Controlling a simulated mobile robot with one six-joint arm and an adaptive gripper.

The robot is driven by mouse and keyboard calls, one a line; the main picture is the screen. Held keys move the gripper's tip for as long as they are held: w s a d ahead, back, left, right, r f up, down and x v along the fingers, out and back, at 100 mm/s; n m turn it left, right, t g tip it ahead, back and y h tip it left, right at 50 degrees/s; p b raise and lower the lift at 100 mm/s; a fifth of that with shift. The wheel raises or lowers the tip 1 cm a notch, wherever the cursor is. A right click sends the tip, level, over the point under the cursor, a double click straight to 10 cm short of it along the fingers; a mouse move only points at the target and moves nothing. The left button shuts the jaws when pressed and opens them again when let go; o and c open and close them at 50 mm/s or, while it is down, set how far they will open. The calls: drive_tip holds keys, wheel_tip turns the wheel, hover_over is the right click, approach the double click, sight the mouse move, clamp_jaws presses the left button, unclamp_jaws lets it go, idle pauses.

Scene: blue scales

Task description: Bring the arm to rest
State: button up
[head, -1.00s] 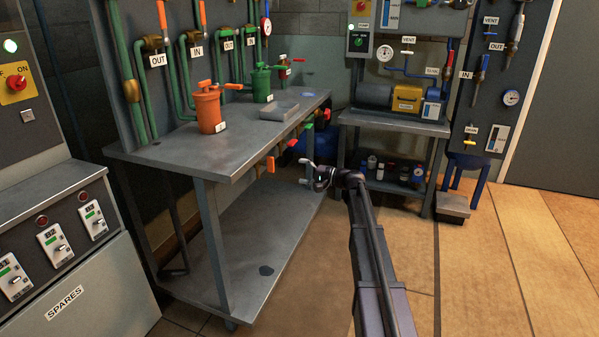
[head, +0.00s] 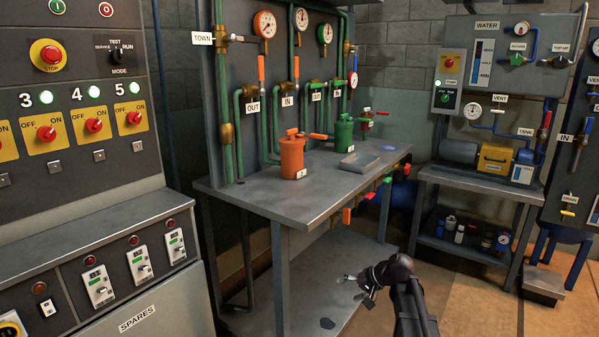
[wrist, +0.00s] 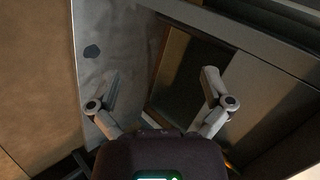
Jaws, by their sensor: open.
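My gripper (head: 357,288) is in the lower middle of the head view, at the end of my dark arm, in front of the metal workbench (head: 260,203). It is open with nothing between its fingers. In the wrist view my gripper (wrist: 162,88) has its two grey fingers spread wide. Beyond them are the bench's lower shelf (wrist: 115,55) with a dark patch, and a dark gap.
An orange canister (head: 292,158) and a green canister (head: 344,134) stand on the workbench, with a grey tray (head: 360,161). A control cabinet (head: 100,190) stands at left. A water stand (head: 480,180) is at back right. Open floor (head: 470,290) lies at lower right.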

drive_tip(key=s+d+f+n+g+h, duration=0.1)
drive_tip(key=s+f+g+h, duration=0.3)
drive_tip(key=s, duration=0.6)
drive_tip(key=s+d+f+n+h, duration=0.15)
drive_tip(key=s+h, duration=0.35)
drive_tip(key=s, duration=0.6)
wheel_tip(320, 180, up, 39)
drive_tip(key=p, duration=3.9)
drive_tip(key=shift+w+a+f, duration=0.15)
drive_tip(key=shift+w+f, duration=0.05)
drive_tip(key=shift+w, duration=0.15)
